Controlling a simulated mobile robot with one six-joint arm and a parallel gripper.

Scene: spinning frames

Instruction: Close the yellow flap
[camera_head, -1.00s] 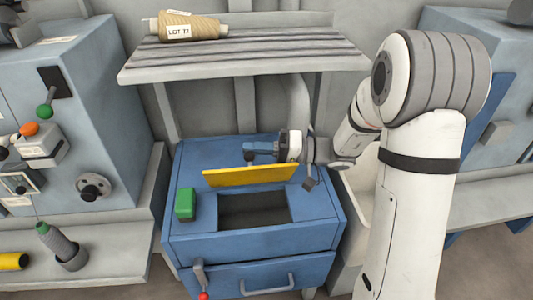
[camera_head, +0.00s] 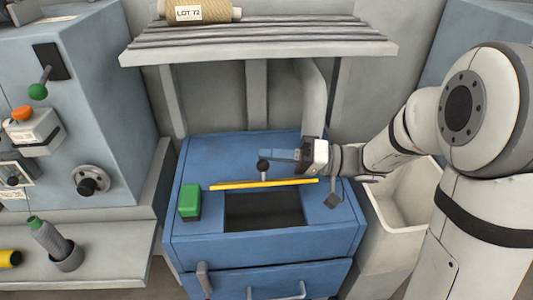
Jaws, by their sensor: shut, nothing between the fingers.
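The yellow flap (camera_head: 264,184) shows nearly edge-on as a thin strip at the back of a dark rectangular opening (camera_head: 264,211) in the top of a blue cabinet (camera_head: 340,228). The opening is uncovered. My gripper (camera_head: 266,155) reaches in from the right, just behind the flap, with its fingers pointing left. It is shut and empty. I cannot tell whether it touches the flap. A dark ball knob (camera_head: 263,166) stands between the flap and the fingers.
A green block (camera_head: 190,202) sits on the cabinet top, left of the opening. A grey slatted shelf (camera_head: 260,45) with a thread cone (camera_head: 205,12) overhangs behind. A pale bin (camera_head: 405,205) stands right of the cabinet. A machine with knobs (camera_head: 70,110) is at left.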

